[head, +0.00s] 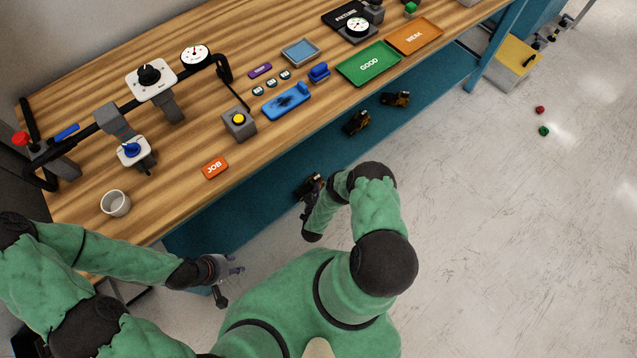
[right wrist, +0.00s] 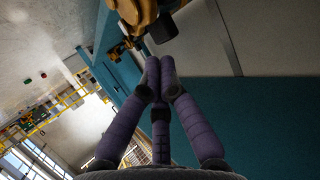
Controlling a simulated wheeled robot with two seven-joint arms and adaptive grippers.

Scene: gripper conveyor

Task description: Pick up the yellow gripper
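Two yellow-and-black grippers lie on the teal surface in front of the bench in the head view, one nearer (head: 357,122) and one further right (head: 396,98). A darker, partly yellowish thing (head: 308,186) sits beside my right forearm; I cannot tell it clearly. In the right wrist view, a yellow gripper (right wrist: 137,14) is cut off by the top edge, just beyond my right gripper (right wrist: 158,64). My left gripper (head: 236,269) is low, apart from these.
The wooden bench (head: 185,210) holds a green GOOD tray (head: 350,73), an orange WEAK tray (head: 430,38), a blue tray (head: 300,46), a cup (head: 115,203) and several gauges. Its front edge lies above the teal surface (head: 265,200). The floor at right is mostly clear.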

